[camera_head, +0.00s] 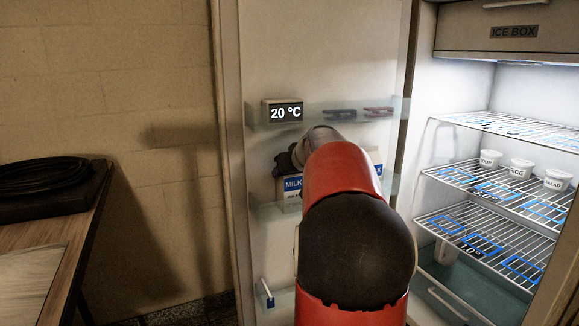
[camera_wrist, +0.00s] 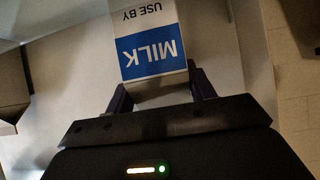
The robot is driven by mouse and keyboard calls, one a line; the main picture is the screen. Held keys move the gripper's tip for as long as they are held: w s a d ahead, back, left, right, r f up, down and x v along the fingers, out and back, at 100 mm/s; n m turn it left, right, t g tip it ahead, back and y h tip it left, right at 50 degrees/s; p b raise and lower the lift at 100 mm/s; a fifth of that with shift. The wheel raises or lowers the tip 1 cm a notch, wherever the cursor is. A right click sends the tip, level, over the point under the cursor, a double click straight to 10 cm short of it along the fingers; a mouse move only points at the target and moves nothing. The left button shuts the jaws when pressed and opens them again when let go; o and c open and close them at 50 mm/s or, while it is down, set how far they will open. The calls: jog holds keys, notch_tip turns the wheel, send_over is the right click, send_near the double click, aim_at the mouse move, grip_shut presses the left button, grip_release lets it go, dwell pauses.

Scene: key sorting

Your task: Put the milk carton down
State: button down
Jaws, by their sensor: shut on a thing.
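The milk carton (camera_wrist: 152,42) is white with a blue MILK label and shows upside down in the wrist view. My gripper (camera_wrist: 160,92) is shut on it, with one dark finger on each side. In the head view a MILK carton (camera_head: 289,188) shows at the open fridge door, just above or at the middle door shelf (camera_head: 268,209). My red and black arm covers much of it and most of my gripper. I cannot tell whether the carton's base touches the shelf. A pale, blue-marked piece shows right of my arm; I cannot tell whether it is another carton.
The upper door shelf (camera_head: 322,113) holds a temperature display (camera_head: 282,111) and small dark items. Inside the fridge, wire racks (camera_head: 450,174) hold several white cups (camera_head: 522,168). A wooden table (camera_head: 35,262) with a coiled black cable (camera_head: 42,174) stands at the left.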

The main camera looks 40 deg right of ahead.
dwell(0.3)
jog(key=shift+f, duration=0.2)
jog(key=c, duration=0.5)
grip_release()
jog(key=shift+r, duration=0.1)
